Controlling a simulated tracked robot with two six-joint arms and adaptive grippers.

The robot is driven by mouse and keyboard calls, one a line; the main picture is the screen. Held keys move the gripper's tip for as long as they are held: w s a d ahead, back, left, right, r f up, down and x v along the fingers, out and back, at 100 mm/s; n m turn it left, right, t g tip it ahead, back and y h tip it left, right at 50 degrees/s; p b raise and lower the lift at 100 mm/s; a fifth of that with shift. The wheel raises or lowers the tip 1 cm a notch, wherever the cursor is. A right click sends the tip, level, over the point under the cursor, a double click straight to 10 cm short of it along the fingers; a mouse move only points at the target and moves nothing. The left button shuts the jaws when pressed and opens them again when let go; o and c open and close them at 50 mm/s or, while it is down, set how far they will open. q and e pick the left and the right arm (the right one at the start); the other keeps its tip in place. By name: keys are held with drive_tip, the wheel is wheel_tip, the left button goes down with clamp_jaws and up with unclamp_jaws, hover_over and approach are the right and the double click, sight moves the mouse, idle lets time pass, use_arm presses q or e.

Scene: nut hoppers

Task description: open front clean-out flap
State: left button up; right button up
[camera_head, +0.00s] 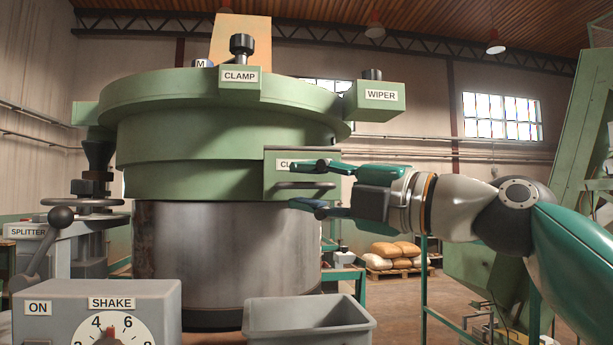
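The clean-out flap (275,163) is a green plate on the front right of the round green sieve machine. It appears closed, and its label is partly covered, with only "CL" readable. A dark horizontal bar handle (290,185) runs across the flap. My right gripper (306,186) comes in from the right with its fingers open. In the picture one finger lies above the handle and the other below it. I cannot tell whether either finger touches the handle. My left gripper is not in view.
A grey open bin (310,328) stands below the flap. A grey control box (100,310) marked ON and SHAKE is at the lower left. Green blocks marked CLAMP (240,82) and WIPER (376,102) sit higher up. Sacks (395,253) lie on a pallet behind.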

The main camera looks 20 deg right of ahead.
drive_tip(key=shift+w+a, duration=0.15)
drive_tip(key=shift+w, duration=0.05)
clamp_jaws()
drive_tip(key=shift+a, duration=0.15)
drive_tip(key=shift+p, duration=0.5)
drive_tip(key=shift+r, duration=0.1)
